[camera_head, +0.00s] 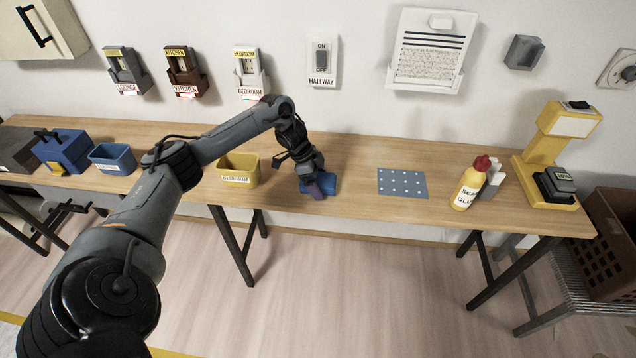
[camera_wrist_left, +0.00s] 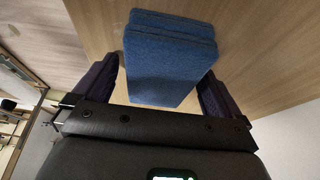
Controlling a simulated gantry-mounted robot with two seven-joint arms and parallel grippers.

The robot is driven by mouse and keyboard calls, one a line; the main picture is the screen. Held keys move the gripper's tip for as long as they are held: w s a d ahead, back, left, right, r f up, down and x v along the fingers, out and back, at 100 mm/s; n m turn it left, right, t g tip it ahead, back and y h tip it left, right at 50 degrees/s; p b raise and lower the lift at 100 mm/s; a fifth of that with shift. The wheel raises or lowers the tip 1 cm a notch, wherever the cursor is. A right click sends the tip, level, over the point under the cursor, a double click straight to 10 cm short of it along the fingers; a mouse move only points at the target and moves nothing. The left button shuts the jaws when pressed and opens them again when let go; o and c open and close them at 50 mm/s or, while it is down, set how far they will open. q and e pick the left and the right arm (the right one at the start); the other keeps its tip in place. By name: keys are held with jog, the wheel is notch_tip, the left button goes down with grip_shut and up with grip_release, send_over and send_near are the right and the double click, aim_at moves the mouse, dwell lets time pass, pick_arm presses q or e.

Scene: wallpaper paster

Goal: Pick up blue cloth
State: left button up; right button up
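The blue cloth (camera_head: 327,181) lies on the wooden table, partly hidden behind my left gripper (camera_head: 317,190). In the left wrist view the blue cloth (camera_wrist_left: 168,55) looks like a thick folded block between the two dark fingers. My left gripper (camera_wrist_left: 160,92) is open around it, with a visible gap on each side of the cloth. The gripper points down at the cloth. My right gripper is in neither view.
A yellow bin (camera_head: 239,172) stands left of the cloth and a blue bin (camera_head: 112,158) farther left. A dotted grey-blue mat (camera_head: 402,184), a yellow glue bottle (camera_head: 466,186) and a yellow device (camera_head: 546,150) are to the right. The table between cloth and mat is clear.

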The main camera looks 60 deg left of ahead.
aim_at(324, 179)
pick_arm(q)
jog(key=c, duration=0.9)
jog(key=shift+r+b, duration=0.15)
jog(key=shift+b, duration=0.4)
notch_tip(324, 179, up, 4)
jog(key=shift+r+p, duration=0.25)
jog(key=shift+p, duration=0.5)
jog(key=w+d+r+p, duration=0.1)
jog(key=w+d+r, duration=0.1)
jog(key=d, duration=0.1)
jog(key=w+d+r+p, duration=0.1)
jog(key=w+d+r, duration=0.1)
jog(key=w+d, duration=0.1)
jog(key=w+d+r+p, duration=0.2)
jog(key=d, duration=0.1)
jog(key=shift+w+r, duration=0.25)
jog(key=shift+r, duration=0.1)
